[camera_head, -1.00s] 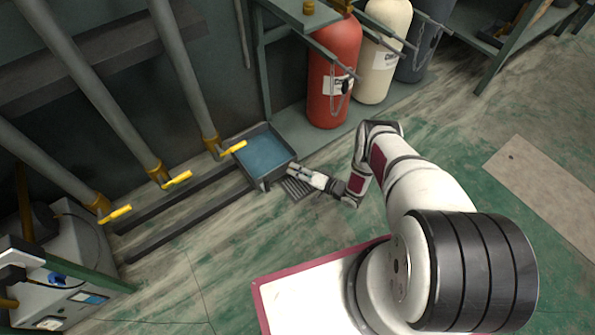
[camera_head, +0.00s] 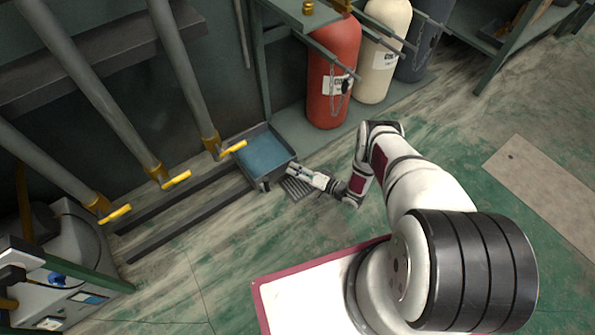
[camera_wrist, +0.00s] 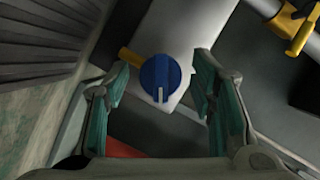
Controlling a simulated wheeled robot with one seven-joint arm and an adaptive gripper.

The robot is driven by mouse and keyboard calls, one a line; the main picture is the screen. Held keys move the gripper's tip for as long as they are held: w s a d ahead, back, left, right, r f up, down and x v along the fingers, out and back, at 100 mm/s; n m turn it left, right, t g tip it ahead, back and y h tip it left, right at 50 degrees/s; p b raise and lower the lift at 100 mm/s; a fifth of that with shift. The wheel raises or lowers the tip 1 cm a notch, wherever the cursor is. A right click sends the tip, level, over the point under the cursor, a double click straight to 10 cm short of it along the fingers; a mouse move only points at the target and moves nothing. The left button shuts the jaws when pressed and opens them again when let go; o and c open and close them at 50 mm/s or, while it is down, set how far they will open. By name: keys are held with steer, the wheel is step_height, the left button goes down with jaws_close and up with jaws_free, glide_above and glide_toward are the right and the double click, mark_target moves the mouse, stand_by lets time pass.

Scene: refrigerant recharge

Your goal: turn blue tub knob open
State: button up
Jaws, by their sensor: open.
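The blue knob (camera_wrist: 160,78) is round with a pale mark on its face, and it shows in the middle of the wrist view. A yellow stub (camera_wrist: 130,57) sticks out beside it, and a pale grey surface lies behind it. My gripper (camera_wrist: 160,68) is open, with one finger on each side of the knob and a visible gap on both sides. In the head view the blue-filled tub (camera_head: 264,153) stands on the floor left of centre. My gripper (camera_head: 297,171) is low at its right front corner. The knob cannot be made out clearly there.
Several pipes with yellow handles (camera_head: 176,180) stand left of the tub. Red (camera_head: 333,75), cream (camera_head: 384,50) and dark cylinders stand behind on a low shelf. A dark slatted grate (camera_head: 296,188) lies under my gripper.

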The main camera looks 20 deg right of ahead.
steer(key=v, duration=1.1)
steer(key=shift+s+d, duration=0.15)
steer(key=shift+s, duration=0.15)
steer(key=shift+r, duration=0.1)
